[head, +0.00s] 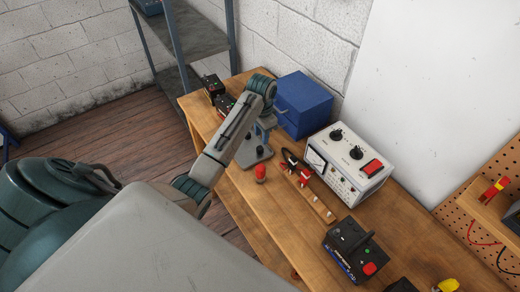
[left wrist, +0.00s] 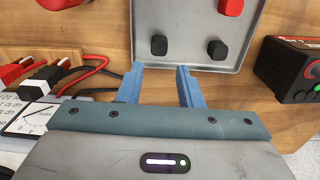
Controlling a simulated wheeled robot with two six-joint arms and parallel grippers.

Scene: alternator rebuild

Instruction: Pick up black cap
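A small black cap (left wrist: 158,45) sits on a grey metal tray (left wrist: 185,12) in the left wrist view. A second black cap (left wrist: 217,49) sits to its right on the same tray. A red cap (left wrist: 230,6) is partly visible at the top edge. My left gripper (left wrist: 160,78) is open and empty, its blue fingers apart. Its tips are just short of the nearer-left black cap, with no visible contact. In the head view my left gripper (head: 266,124) is over the tray (head: 247,158), where one black cap (head: 260,150) shows; the arm hides part of the tray. My right gripper is out of view.
A red cap (head: 260,173) stands on the bench in front of the tray. A blue box (head: 304,104), a white meter box (head: 347,165) and a rail with red and black clips (head: 300,178) are close on the right. Dark boxes (head: 213,87) stand at the far left.

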